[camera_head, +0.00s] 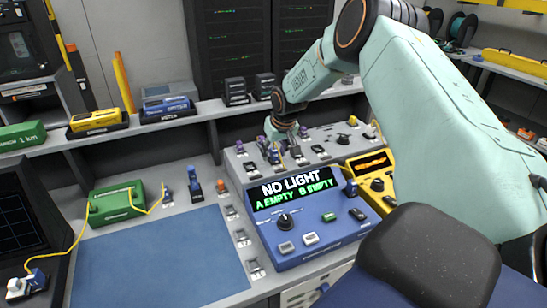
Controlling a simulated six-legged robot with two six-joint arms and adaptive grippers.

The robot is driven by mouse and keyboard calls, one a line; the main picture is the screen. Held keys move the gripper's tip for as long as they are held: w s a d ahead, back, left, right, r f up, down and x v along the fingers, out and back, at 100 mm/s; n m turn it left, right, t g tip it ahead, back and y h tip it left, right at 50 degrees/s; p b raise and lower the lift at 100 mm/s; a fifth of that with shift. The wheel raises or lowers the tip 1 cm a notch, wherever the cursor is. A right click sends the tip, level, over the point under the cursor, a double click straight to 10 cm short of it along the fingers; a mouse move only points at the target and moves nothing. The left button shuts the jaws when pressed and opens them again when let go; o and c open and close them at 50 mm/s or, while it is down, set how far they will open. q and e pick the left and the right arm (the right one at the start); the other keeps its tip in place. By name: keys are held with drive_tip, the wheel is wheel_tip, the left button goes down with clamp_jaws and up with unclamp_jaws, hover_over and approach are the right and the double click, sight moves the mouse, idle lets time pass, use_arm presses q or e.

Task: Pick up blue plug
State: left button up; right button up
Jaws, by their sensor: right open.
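Several small blue plug-like pieces are in view, and I cannot tell which one is the task's blue plug. One stands upright on the bench (194,182), left of the blue meter. Another blue piece (166,196) is beside it at the end of a yellow cable. A third (351,188) is at the right side of the blue meter. My right gripper (286,150) is small in view, open, and points down over the back of the grey sloped panel, among small connectors. Its fingertips are partly hard to make out. My left gripper is out of view.
The blue meter (312,231) reads "NO LIGHT, A EMPTY, B EMPTY". A yellow device (375,180) stands at its right. A green box (116,203) with yellow cables is at left. The blue mat (160,262) is clear. A shelf (215,107) runs behind.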

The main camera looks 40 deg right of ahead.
sight(275, 150)
drive_tip(key=shift+s+a+r, duration=0.1)
drive_tip(key=shift+s+r, duration=0.05)
drive_tip(key=shift+r, duration=0.1)
drive_tip(key=shift+c, duration=0.5)
drive_tip(key=shift+f, duration=0.15)
drive_tip(key=shift+c, duration=1.4)
drive_tip(key=shift+f, duration=0.1)
drive_tip(key=c, duration=0.3)
clamp_jaws()
drive_tip(key=shift+r, duration=0.45)
wheel_tip(275, 150, up, 9)
drive_tip(key=shift+r+p, duration=0.1)
drive_tip(key=shift+p, duration=0.45)
